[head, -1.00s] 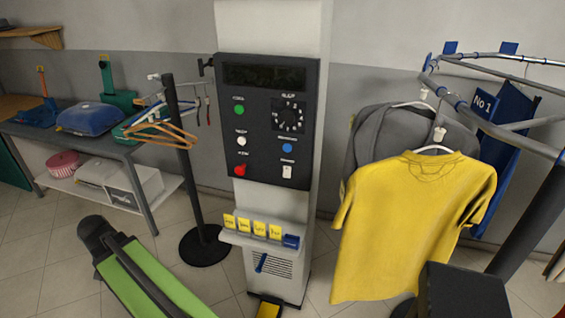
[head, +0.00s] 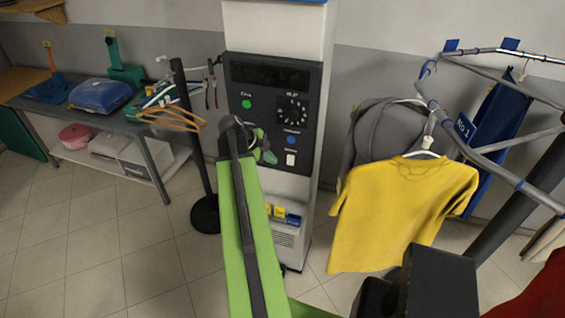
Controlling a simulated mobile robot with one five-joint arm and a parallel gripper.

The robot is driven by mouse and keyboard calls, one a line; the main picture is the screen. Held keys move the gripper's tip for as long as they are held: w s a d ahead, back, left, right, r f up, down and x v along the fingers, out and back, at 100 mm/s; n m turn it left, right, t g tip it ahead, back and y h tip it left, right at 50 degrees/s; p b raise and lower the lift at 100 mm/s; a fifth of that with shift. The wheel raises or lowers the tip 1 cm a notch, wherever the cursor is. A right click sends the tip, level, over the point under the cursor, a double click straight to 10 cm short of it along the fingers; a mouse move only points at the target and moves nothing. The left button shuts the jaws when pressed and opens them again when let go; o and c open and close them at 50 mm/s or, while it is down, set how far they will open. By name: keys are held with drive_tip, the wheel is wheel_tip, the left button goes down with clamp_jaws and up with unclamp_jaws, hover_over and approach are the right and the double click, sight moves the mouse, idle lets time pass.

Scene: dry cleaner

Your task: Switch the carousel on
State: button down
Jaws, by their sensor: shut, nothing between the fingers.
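The black control panel (head: 268,92) is on a white column, with a dark display at its top. A green button (head: 246,104) is at its upper left and a round dial (head: 293,109) at its upper right. A blue button (head: 291,140) and a white switch (head: 291,159) sit below the dial. My green arm reaches up in front of the panel and hides its lower left. My gripper (head: 267,153) is partly hidden behind the arm, left of the white switch; it is shut and empty. I cannot tell whether it touches the panel. The carousel rail (head: 487,148) is at the right.
A yellow shirt (head: 405,210) and a grey jacket (head: 376,140) hang right of the column. A black stand with hangers (head: 172,118) is left of it. A table (head: 149,150) holds a blue folded item (head: 98,96). The tiled floor at front left is clear.

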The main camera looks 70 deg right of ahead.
sight(291, 160)
drive_tip(key=s+d+f+b, duration=0.1)
drive_tip(key=d+f+b, duration=0.1)
drive_tip(key=s+d+f+b, duration=0.1)
drive_tip(key=d+f+b, duration=0.4)
drive_tip(key=d+f, duration=0.1)
drive_tip(key=shift+s+d+f+b, duration=0.15)
drive_tip(key=shift+s+d+b, duration=0.1)
drive_tip(key=shift+s+b, duration=0.15)
